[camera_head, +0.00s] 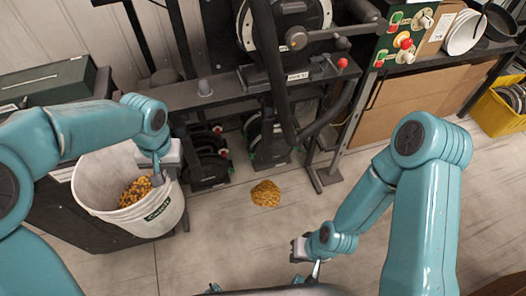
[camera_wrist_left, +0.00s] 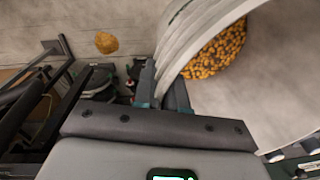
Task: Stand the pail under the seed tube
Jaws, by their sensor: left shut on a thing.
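The white pail (camera_head: 98,185) is at the left, with brown-yellow seed inside and a dark label on its front. My left gripper (camera_head: 158,178) is shut on the pail's right rim. In the left wrist view the pail (camera_wrist_left: 270,85) fills the upper right, and its wall passes by the fingers of my left gripper (camera_wrist_left: 162,92). I cannot tell whether the pail's base rests on anything. The black seed tube (camera_head: 277,90) hangs from the machine, right of the pail. My right gripper (camera_head: 301,250) is low in the middle, with its fingertips unclear.
A small seed heap (camera_head: 265,193) lies on the floor in front of the tube; it also shows in the left wrist view (camera_wrist_left: 106,42). Dark metal stands and weights (camera_head: 207,160) are behind. A green control panel (camera_head: 405,35) and yellow crate (camera_head: 500,108) are right.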

